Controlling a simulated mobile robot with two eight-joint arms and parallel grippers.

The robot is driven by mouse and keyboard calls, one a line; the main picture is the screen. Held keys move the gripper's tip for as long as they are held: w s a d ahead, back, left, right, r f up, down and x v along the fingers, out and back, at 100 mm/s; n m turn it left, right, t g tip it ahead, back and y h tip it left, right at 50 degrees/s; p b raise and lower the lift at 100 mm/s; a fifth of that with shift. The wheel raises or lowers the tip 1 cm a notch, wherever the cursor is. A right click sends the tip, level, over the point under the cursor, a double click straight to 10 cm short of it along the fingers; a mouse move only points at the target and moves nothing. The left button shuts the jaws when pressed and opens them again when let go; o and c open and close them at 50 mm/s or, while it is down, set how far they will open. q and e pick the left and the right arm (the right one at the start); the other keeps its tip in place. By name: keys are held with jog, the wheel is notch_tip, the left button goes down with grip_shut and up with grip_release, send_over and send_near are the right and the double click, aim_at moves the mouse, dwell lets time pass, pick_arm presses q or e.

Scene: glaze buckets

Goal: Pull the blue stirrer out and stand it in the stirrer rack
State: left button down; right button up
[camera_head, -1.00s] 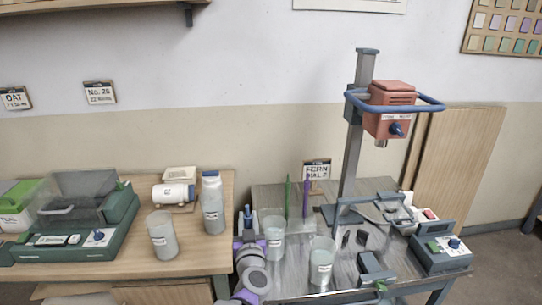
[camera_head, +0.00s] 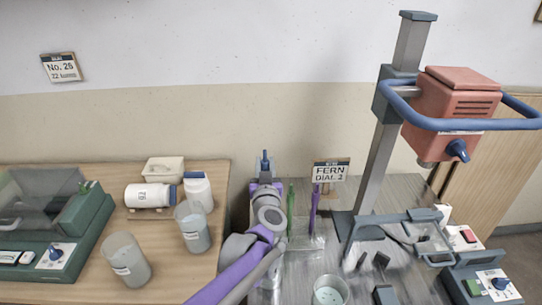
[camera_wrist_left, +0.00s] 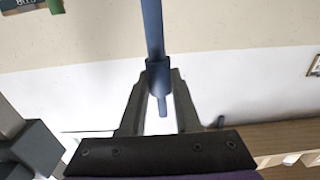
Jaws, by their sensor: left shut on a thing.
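My left gripper (camera_head: 265,178) is raised in front of the wall. It is shut on the blue stirrer (camera_head: 265,160); in the head view only its top end shows above the jaws. In the left wrist view the stirrer's blue shaft (camera_wrist_left: 153,30) runs between the two fingers (camera_wrist_left: 159,88), with a thicker collar at the jaws. The clear stirrer rack (camera_head: 316,242) stands to the right of my arm. A green stirrer (camera_head: 290,208) and a purple stirrer (camera_head: 314,208) stand upright at it. My right gripper is not in view.
A bucket (camera_head: 330,291) stands at the front of the right table. The mixer stand (camera_head: 380,150) with its red head (camera_head: 458,105) rises to the right. A FERN sign (camera_head: 330,171) is behind the rack. Containers fill the left table.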

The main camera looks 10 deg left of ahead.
pick_arm(q)
jog(key=shift+f, duration=0.3)
jog(key=shift+s+f+b, duration=0.2)
jog(key=shift+f+b, duration=0.15)
jog(key=shift+f, duration=0.1)
jog(key=shift+f+b, duration=0.9)
jog(key=shift+f, duration=0.8)
jog(key=shift+b, duration=0.55)
dwell(0.8)
jog(key=shift+f, duration=0.2)
jog(key=shift+f+b, duration=2.6)
jog(key=shift+f, duration=0.65)
jog(key=shift+f, duration=0.1)
dwell(0.7)
